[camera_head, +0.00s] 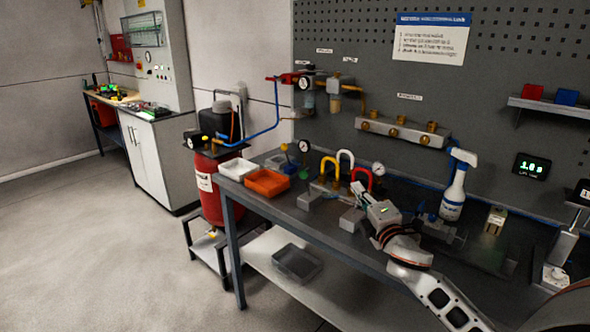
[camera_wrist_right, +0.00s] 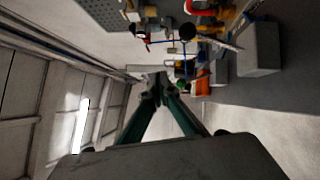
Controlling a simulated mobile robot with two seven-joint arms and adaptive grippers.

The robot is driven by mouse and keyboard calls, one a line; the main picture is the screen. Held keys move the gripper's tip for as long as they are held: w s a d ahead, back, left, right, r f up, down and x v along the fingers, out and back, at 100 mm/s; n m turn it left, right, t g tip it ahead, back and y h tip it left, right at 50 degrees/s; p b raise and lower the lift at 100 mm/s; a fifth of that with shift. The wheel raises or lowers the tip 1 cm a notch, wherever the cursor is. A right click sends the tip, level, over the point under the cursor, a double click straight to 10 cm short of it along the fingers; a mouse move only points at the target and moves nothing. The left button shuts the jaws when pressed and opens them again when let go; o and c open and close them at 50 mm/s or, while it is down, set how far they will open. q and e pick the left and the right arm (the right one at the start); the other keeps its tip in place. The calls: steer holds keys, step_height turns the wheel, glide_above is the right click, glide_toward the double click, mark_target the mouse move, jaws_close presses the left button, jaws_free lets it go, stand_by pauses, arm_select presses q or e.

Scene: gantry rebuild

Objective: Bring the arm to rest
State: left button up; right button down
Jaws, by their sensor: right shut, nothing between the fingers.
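My right arm reaches in from the lower right of the head view, over the dark workbench (camera_head: 330,228). Its gripper (camera_head: 358,188) is above the bench, near the grey blocks and coloured shackles. In the right wrist view the two green fingers of the gripper (camera_wrist_right: 160,88) run together at their tips, shut with nothing between them. The fingertips are small in the head view, and I cannot tell there whether they touch anything. My left gripper is not in view.
An orange tray (camera_head: 267,182) and a white tray (camera_head: 238,170) lie at the bench's left end. A red tank (camera_head: 207,195) stands beyond it. The floor at left is clear.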

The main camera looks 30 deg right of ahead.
steer(key=s+a+f+m+g+y, duration=0.1)
steer(key=s+a+f+m, duration=0.2)
steer(key=f, duration=0.5)
steer(key=s+a+f+m+g+y, duration=0.1)
steer(key=s+a+f+g, duration=0.15)
steer(key=a+f, duration=0.35)
steer(key=s+a+f+m+g+y, duration=0.1)
steer(key=s+a+f, duration=0.25)
steer(key=f, duration=0.55)
steer(key=s+a+f+m+g+y, duration=0.3)
steer(key=s+a+f+m, duration=0.5)
steer(key=s+a+f, duration=0.6)
steer(key=s+a, duration=0.2)
steer(key=s, duration=0.2)
steer(key=shift+a+f+y, duration=0.25)
steer(key=shift+f+y, duration=0.05)
steer(key=shift+f, duration=0.1)
